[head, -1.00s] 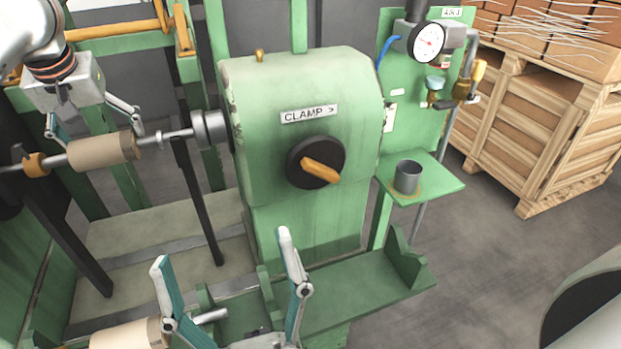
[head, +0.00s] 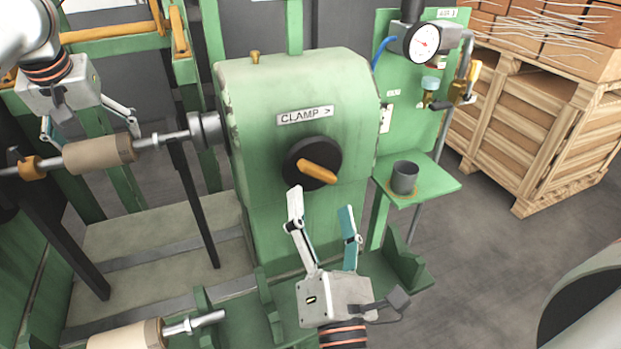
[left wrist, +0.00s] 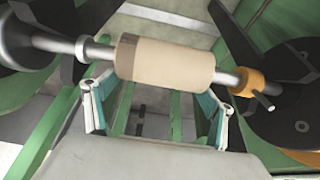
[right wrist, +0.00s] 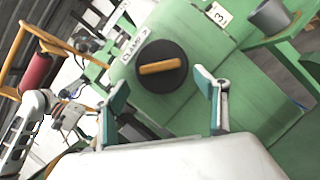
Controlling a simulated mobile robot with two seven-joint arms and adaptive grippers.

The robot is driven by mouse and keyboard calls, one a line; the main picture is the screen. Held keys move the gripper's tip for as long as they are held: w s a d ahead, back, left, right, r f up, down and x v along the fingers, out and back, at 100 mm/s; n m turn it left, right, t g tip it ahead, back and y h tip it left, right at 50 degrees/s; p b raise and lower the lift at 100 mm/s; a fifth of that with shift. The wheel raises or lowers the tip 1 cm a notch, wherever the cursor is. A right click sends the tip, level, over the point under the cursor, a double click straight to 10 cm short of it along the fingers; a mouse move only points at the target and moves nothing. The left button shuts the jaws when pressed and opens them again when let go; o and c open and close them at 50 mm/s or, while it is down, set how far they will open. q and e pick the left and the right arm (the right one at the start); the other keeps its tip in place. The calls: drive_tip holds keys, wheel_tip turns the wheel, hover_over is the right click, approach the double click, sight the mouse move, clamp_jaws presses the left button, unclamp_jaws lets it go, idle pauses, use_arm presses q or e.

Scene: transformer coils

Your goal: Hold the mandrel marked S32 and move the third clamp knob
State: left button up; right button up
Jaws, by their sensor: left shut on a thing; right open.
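A mandrel with a tan sleeve (head: 98,154) lies across the machine at the left, its shaft meeting the headstock chuck. My left gripper (head: 92,130) is shut on it; in the left wrist view the fingers (left wrist: 152,108) sit either side of the sleeve (left wrist: 165,60). No S32 mark is legible. A round black clamp knob with an orange handle (head: 318,172) is on the green housing under a "CLAMP >" label; it also shows in the right wrist view (right wrist: 160,68). My right gripper (head: 321,200) is open and empty, just below and in front of the knob.
A second tan-sleeved mandrel (head: 125,334) lies at the bottom left. A grey cup (head: 404,177) stands on a small green shelf right of the housing, below a pressure gauge (head: 422,43). A wooden crate (head: 535,125) stands at the right. Floor between is clear.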

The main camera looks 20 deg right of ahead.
sight(319, 179)
drive_tip(key=x, duration=0.6)
drive_tip(key=c, duration=1.1)
